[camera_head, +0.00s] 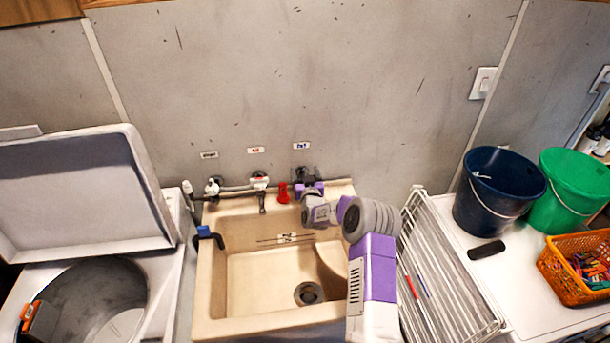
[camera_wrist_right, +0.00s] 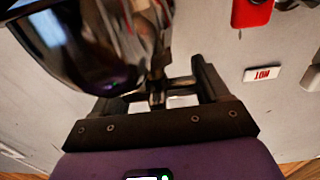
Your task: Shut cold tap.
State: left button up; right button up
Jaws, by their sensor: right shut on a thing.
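The cold tap (camera_head: 304,173) is on the wall under the blue-lettered label (camera_head: 301,145), above the sink's back right corner. It is mostly hidden by my right gripper (camera_head: 310,186). In the right wrist view, dark shiny tap metal (camera_wrist_right: 110,45) fills the upper left. The fingers of my right gripper (camera_wrist_right: 180,85) are shut on the tap's small dark handle (camera_wrist_right: 157,88); its turn angle is hard to tell. My left gripper is not in view.
A beige sink (camera_head: 222,280) lies below. The hot tap (camera_head: 260,184) is to the left, with a red object (camera_head: 283,193) between. A white wire rack (camera_head: 440,265) stands right of my arm, then a dark blue bucket (camera_head: 490,205). A blue-and-black object (camera_head: 208,235) is on the sink's left rim.

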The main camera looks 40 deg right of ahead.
jog(key=o, duration=1)
jog(key=shift+c, duration=0.2)
jog(key=shift+v, duration=3.8)
